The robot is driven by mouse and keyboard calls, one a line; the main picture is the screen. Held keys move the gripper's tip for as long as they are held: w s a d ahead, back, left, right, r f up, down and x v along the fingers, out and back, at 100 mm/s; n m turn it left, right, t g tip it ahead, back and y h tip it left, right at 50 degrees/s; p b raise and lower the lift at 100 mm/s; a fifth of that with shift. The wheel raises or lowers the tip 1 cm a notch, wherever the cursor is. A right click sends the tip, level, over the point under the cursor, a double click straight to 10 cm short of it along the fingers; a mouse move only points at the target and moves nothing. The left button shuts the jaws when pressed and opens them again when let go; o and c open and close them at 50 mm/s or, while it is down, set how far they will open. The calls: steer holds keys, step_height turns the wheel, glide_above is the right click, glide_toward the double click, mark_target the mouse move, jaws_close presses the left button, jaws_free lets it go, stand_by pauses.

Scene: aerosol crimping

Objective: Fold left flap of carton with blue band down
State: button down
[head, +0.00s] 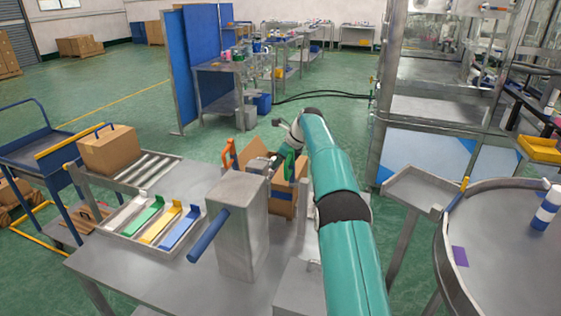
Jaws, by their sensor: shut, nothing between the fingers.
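The carton with the blue band (283,194) stands open on the bench, behind a grey metal box-shaped stand. The stand hides its left and lower parts, and my arm is close along its right side. The blue band shows as a short strip on its front. Its left flap cannot be made out clearly.
The grey stand (240,240) with a blue handle is in front of the carton. An orange handle (229,155) and a green handle (290,165) rise beside my gripper. A tray (122,228) of coloured strips and another carton (109,150) on rollers are at left.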

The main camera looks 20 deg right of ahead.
steer(key=shift+w+a+f, duration=0.2)
steer(key=shift+a+f, duration=0.1)
steer(key=shift+a, duration=0.2)
stand_by(0.4)
steer(key=shift+r, duration=0.75)
steer(key=v, duration=0.7)
steer(key=shift+r, duration=0.2)
steer(key=shift+d, duration=0.2)
